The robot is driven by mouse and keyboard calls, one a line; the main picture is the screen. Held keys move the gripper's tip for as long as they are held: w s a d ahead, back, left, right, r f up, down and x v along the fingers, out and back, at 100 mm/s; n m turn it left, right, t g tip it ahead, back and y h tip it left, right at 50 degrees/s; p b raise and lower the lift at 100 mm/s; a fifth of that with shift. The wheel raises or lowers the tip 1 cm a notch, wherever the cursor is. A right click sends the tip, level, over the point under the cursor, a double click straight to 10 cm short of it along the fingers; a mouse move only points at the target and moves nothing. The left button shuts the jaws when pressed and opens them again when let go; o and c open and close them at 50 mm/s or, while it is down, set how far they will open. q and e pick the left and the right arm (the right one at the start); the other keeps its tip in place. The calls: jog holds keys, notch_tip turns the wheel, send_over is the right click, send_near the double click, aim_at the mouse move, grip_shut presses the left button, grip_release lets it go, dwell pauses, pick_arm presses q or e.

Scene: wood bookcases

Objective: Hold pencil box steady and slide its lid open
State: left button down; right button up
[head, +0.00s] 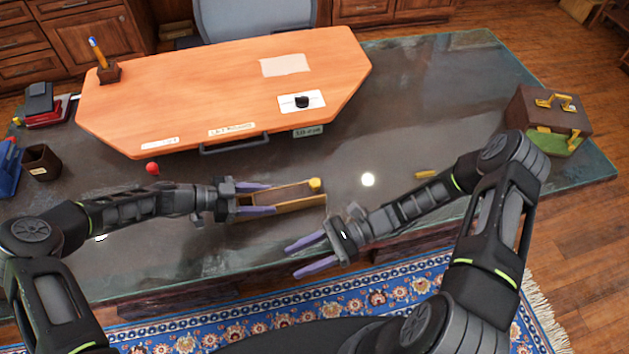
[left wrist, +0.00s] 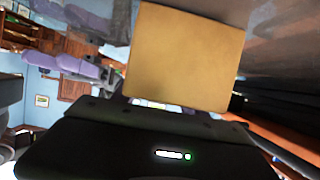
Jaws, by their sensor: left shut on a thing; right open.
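The pencil box (head: 290,206) is a long, low wooden box lying on the dark desk top, with a yellow piece (head: 314,184) at its right end. My left gripper (head: 273,198) is shut on the box's left part, with one purple finger along each long side. In the left wrist view a plain tan wooden face (left wrist: 185,58), apparently the box's, fills the upper middle. I cannot tell from these views whether the lid is open. My right gripper (head: 293,260) is open and empty, in front of the box on its near side, its fingers pointing left.
An orange board (head: 220,85) covers the desk's back left. A red ball (head: 153,169) and a dark cup (head: 42,162) stand at left. A brown case (head: 548,112) stands far right. The desk (head: 440,90) is clear at upper right.

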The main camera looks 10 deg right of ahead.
aim_at(316, 182)
jog(key=w+d+m+t, duration=0.1)
jog(key=w+d, duration=0.1)
jog(key=w+d+r+m+t, duration=0.1)
jog(key=d+t, duration=0.1)
jog(key=w+d+m+t+y, duration=0.1)
jog(key=w+d, duration=0.1)
jog(key=shift+w+d+r+t, duration=0.2)
jog(key=shift+w+r+t, duration=0.05)
jog(key=shift+w+t, duration=0.15)
jog(key=w+d+m+t, duration=0.1)
jog(key=w+d+t, duration=0.1)
jog(key=d, duration=0.2)
jog(key=w+d+r+m+t+h, duration=0.1)
jog(key=w+d+m+t, duration=0.1)
jog(key=d+t, duration=0.1)
jog(key=w+d+m+t+h, duration=0.1)
jog(key=w+d+t, duration=0.1)
jog(key=d, duration=0.2)
jog(key=shift+d+r+m, duration=0.3)
jog(key=shift+d, duration=0.05)
jog(key=shift+a, duration=0.15)
jog(key=x, duration=1.1)
jog(key=shift+w+a+r, duration=0.1)
jog(key=shift+w+a, duration=0.15)
jog(key=shift+w, duration=0.05)
jog(key=shift+c, duration=0.2)
grip_shut()
